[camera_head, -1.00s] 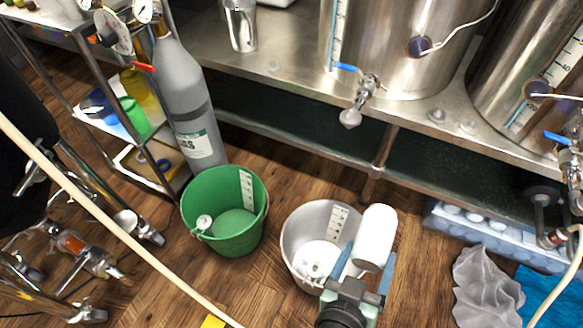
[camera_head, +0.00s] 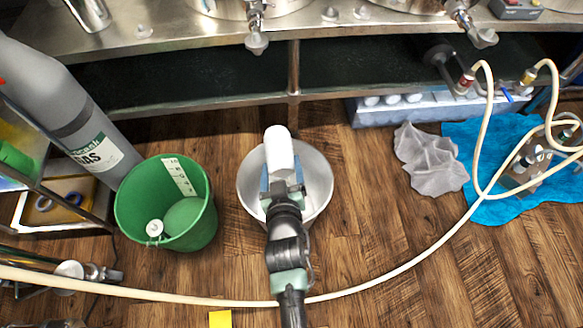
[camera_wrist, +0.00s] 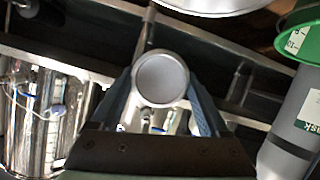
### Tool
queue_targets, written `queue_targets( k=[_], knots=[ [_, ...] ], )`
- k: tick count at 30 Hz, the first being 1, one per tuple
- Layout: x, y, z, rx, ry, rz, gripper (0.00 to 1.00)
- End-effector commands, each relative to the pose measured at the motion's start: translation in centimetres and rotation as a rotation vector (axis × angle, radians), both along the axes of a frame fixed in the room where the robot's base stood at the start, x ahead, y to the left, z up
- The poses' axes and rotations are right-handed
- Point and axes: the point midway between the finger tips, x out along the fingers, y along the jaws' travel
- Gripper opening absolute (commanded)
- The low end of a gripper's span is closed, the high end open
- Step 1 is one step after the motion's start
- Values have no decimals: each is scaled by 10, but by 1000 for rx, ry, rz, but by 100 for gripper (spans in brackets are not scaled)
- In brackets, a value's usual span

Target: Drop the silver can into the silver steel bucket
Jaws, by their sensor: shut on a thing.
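My gripper (camera_head: 281,187) is shut on a pale silver-white can (camera_head: 280,150). In the head view the can is over the silver steel bucket (camera_head: 318,170), covering part of its mouth; its exact height above the rim I cannot tell. In the wrist view the can's round end (camera_wrist: 161,78) shows between the two fingers.
A green bucket (camera_head: 205,225) stands left of the steel bucket. A grey gas cylinder (camera_head: 75,115) stands behind it. A pale hose (camera_head: 400,270) crosses the floor. A grey cloth (camera_head: 430,160) and blue cloth (camera_head: 510,205) lie right. A steel bench (camera_head: 180,75) runs behind.

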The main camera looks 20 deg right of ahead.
Motion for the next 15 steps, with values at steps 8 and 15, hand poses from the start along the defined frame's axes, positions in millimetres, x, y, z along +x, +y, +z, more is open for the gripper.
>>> queue_targets(
  k=[8, 15],
  knots=[
    [7, -30, -20, 1, 0, -41, 27],
    [6, -29, -42, 2, 0, -42, 27]
  ],
)
